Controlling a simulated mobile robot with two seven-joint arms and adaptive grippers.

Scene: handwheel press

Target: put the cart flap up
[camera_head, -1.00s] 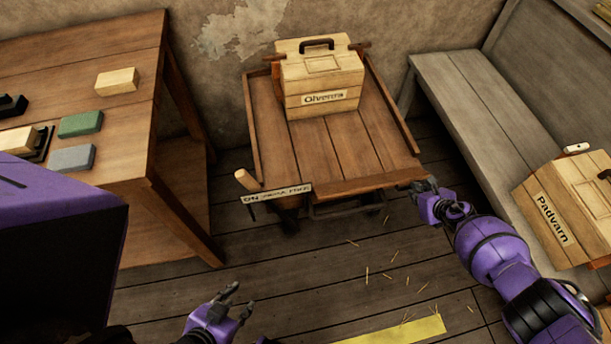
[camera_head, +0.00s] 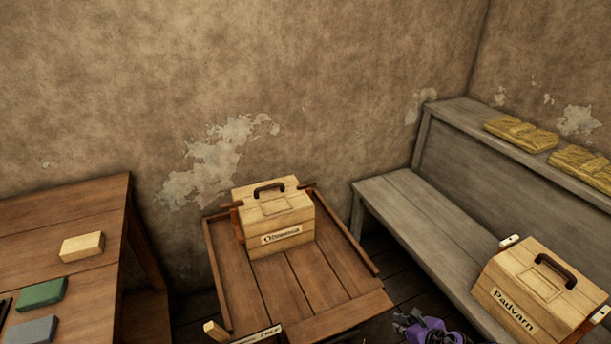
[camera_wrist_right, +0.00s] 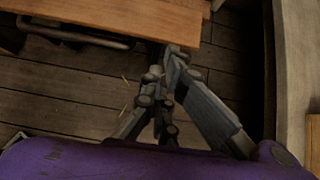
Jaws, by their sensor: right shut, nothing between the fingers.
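The wooden cart (camera_head: 300,285) stands against the wall, its plank bed carrying a crate. A board (camera_head: 345,316), which looks like the flap, runs along the cart's front edge; I cannot tell its exact angle. It also fills the top of the right wrist view (camera_wrist_right: 110,14). My right gripper (camera_head: 402,326) is at the lower edge of the head view, just right of the board's right end. In the right wrist view the gripper (camera_wrist_right: 165,72) is shut and empty, its tips close to the board's edge. My left gripper is out of view.
A light crate (camera_head: 275,220) with a dark handle sits on the cart. A second crate (camera_head: 530,290) stands on the grey bench (camera_head: 410,210) at right. A table (camera_head: 90,225) with blocks is at left. Bare floor shows below the board in the wrist view.

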